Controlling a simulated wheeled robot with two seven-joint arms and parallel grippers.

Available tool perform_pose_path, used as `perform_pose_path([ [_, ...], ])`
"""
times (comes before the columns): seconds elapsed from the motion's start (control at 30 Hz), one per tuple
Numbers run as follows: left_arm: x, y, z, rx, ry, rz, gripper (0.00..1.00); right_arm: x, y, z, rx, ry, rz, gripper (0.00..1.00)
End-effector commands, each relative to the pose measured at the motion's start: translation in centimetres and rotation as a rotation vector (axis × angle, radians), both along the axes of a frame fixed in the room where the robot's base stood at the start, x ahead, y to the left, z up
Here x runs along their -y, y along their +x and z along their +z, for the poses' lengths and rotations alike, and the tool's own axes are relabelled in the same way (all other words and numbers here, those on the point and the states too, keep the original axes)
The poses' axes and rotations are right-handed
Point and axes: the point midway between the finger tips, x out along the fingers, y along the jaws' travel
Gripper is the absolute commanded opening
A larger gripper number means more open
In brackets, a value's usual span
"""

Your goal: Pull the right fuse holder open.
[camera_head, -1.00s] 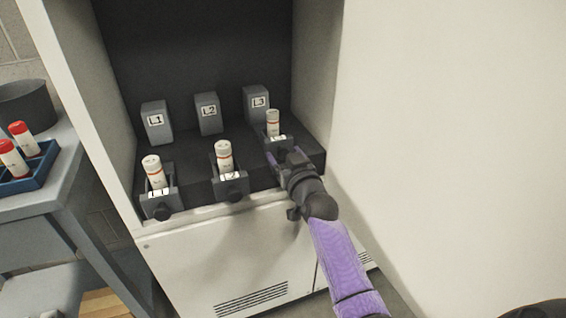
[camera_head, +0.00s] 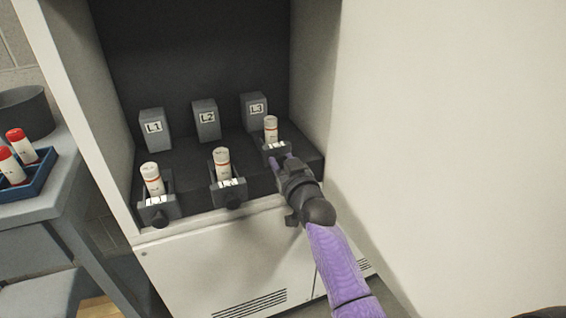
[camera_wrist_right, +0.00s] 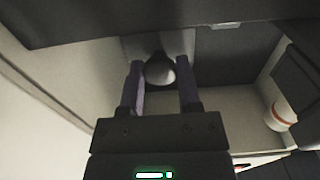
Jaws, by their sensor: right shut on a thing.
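The right fuse holder (camera_head: 274,147) is a dark grey drawer in front of the block labelled L3 (camera_head: 254,106). A white fuse (camera_head: 271,130) with a reddish band stands upright in it. It sits farther back than the other two holders. My right gripper (camera_head: 284,163) is at its front. In the right wrist view its two purple fingers (camera_wrist_right: 163,82) are shut on the holder's dark round knob (camera_wrist_right: 160,69), one on each side. My gripper hides the knob in the head view. My left gripper is not in view.
The middle holder (camera_head: 227,190) and left holder (camera_head: 158,208) stand out at the shelf's front edge, each with a fuse. The cabinet's white side wall (camera_head: 318,80) is close on the right. A blue tray (camera_head: 40,172) with red-capped fuses is on the left bench.

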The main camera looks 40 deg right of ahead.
Motion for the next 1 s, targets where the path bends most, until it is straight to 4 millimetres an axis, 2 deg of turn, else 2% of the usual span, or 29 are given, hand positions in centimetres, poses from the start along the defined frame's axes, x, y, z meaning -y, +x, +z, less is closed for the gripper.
perform_pose_path([
  [0.57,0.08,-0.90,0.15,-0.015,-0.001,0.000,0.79,0.00,-0.01,-0.08,-0.002,0.000,0.000,0.00],
  [0.87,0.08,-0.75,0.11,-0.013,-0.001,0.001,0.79,0.00,-0.01,-0.09,-0.002,0.000,0.000,0.00],
  [1.0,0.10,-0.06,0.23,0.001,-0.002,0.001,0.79,0.00,-0.02,-0.02,-0.004,0.000,0.000,0.00],
])
